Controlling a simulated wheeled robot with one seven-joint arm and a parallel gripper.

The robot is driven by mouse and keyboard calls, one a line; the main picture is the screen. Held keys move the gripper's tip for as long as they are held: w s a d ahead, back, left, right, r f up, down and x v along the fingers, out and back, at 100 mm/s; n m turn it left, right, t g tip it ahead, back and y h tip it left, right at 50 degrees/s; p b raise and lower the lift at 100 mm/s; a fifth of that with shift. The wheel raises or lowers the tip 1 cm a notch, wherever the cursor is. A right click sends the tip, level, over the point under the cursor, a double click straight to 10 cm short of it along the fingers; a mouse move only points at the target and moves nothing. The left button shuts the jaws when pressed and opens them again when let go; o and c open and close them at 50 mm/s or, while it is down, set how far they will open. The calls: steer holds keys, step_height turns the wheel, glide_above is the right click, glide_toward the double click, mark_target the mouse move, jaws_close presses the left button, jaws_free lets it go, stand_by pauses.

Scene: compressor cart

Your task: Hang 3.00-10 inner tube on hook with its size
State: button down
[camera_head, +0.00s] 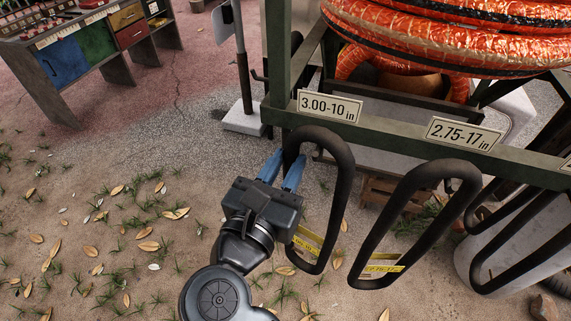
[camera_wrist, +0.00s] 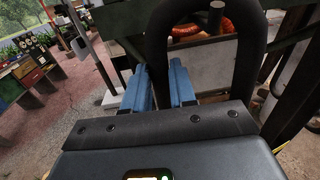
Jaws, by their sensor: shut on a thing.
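A black inner tube (camera_head: 343,185) with a yellow tag (camera_head: 307,242) hangs as a long loop below the 3.00-10 sign (camera_head: 329,106) on the green rail. The tag's print is partly hidden and hard to read. My gripper (camera_head: 281,172) is shut on the tube's left strand near its top, a blue finger on each side. In the wrist view the strand (camera_wrist: 157,60) runs between the fingers. A dark hook end (camera_wrist: 217,12) shows inside the loop's top there, with the tube around it. Whether the tube's weight rests on the hook is unclear.
A second tagged tube (camera_head: 409,205) hangs below the 2.75-17 sign (camera_head: 463,134), with another to its right. Orange wrapped hoses (camera_head: 450,40) lie above the rail (camera_head: 400,143). A post on a pale base (camera_head: 243,118) stands behind. Leaf-strewn ground on the left is open.

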stand_by(0.3)
steer(key=c, duration=0.8)
jaws_free()
steer(key=shift+c, duration=0.2)
steer(key=b+v, duration=0.1)
steer(key=v, duration=0.7)
steer(key=s+d+r+n+t, duration=0.1)
steer(key=s+d+n+t, duration=0.25)
steer(key=d+n, duration=0.45)
steer(key=s+d+r+n+t, duration=0.1)
steer(key=s+d+n+t, duration=0.1)
steer(key=s+d+n, duration=0.5)
steer(key=s+d+f+n+g+y, duration=0.3)
steer(key=s+n, duration=0.5)
steer(key=n, duration=0.5)
steer(key=s+d+f+n+g+y, duration=0.4)
steer(key=s+d+n, duration=0.2)
steer(key=n, duration=0.6)
steer(key=shift+s+n, duration=0.4)
steer(key=shift+s, duration=0.55)
